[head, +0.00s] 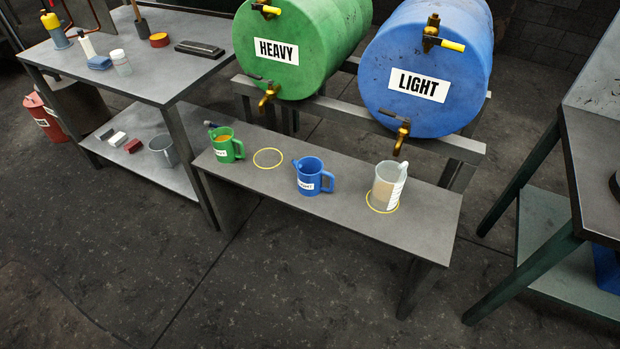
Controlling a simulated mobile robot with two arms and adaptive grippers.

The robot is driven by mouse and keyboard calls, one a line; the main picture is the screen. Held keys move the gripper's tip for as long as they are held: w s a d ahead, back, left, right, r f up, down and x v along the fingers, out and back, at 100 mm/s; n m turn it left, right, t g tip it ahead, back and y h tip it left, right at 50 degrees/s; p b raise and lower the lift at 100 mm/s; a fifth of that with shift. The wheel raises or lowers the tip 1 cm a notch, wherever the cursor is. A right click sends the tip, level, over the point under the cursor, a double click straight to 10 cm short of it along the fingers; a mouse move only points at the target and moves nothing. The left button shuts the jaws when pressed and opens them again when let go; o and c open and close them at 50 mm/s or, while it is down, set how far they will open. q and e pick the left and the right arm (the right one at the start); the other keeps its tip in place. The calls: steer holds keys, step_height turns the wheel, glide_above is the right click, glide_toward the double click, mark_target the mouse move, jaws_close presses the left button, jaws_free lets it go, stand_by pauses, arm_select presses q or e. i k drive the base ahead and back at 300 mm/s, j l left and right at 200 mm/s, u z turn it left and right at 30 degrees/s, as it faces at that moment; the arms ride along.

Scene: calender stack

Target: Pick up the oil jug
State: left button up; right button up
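Three jugs stand on the low grey bench (345,211) in front of the drums, and I cannot tell from the labels which one is the oil jug. A green jug (225,148) with a white label and amber contents is at the left end. A blue jug (308,177) with a white label stands near the middle, its handle to the right. A pale translucent jug (384,188) with a beige lower part stands at the right on a yellow ring, below the blue drum's tap. Neither of my grippers is in view.
A green HEAVY drum (325,40) and a blue LIGHT drum (445,60) lie on a rack, with brass taps (269,95) above the bench. An empty yellow ring (268,158) is between the green and blue jugs. Tables flank both sides; the front floor (290,290) is clear.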

mark_target(390, 176)
steer(key=l+u, duration=0.15)
steer(key=l, duration=0.6)
steer(key=k+l+u, duration=0.1)
steer(key=l, duration=0.65)
